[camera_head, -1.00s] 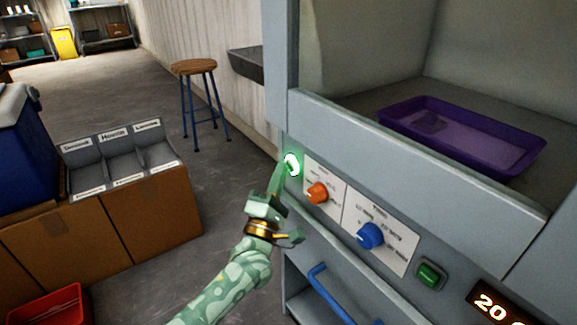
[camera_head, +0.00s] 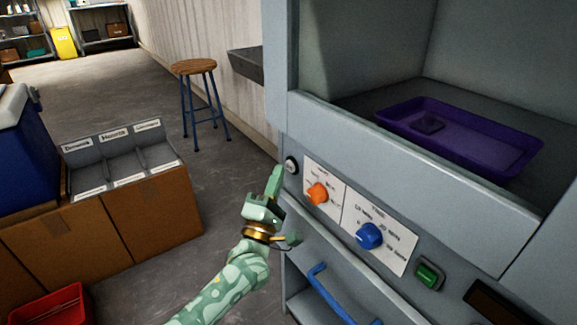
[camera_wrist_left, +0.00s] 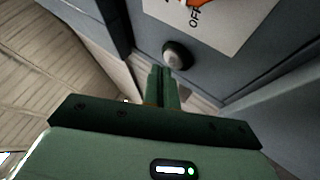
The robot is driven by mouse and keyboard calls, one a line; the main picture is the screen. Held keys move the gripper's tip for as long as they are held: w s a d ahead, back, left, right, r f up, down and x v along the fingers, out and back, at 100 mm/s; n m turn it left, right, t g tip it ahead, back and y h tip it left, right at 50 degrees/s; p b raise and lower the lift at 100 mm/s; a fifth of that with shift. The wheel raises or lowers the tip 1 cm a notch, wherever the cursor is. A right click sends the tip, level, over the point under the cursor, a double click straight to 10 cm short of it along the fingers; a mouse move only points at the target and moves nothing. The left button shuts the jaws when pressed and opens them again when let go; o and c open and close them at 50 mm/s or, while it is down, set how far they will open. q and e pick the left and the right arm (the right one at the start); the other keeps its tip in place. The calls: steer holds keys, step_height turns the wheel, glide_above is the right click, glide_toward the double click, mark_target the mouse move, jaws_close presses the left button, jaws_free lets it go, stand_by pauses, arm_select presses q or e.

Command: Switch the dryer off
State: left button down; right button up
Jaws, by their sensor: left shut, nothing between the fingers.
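The dryer (camera_head: 400,165) is a grey cabinet on the right with an open chamber. Its round button (camera_head: 291,165) at the panel's left end is unlit; it also shows in the left wrist view (camera_wrist_left: 176,55). The display (camera_head: 496,304) at lower right is dark. An orange knob (camera_head: 318,193), a blue knob (camera_head: 369,236) and a green rocker switch (camera_head: 430,274) sit on the panel. My left gripper (camera_head: 276,178) is shut and empty, its tips just left of and below the round button, apparently apart from it. My right gripper is out of view.
A purple tray (camera_head: 515,165) with a small dark piece lies in the chamber. A blue handle (camera_head: 328,292) sticks out below the panel. Left are a sorting bin (camera_head: 150,205), a blue container (camera_head: 22,150) and a red box (camera_head: 50,305). A stool (camera_head: 194,67) stands behind.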

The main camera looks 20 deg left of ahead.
arm_select(q)
steer(key=s+a+p, duration=0.1)
steer(key=s, duration=0.1)
steer(key=s+a+p, duration=0.1)
steer(key=s+a, duration=0.1)
steer(key=shift+s+a+r, duration=0.1)
steer(key=shift+s+a, duration=0.1)
steer(key=shift+s, duration=0.05)
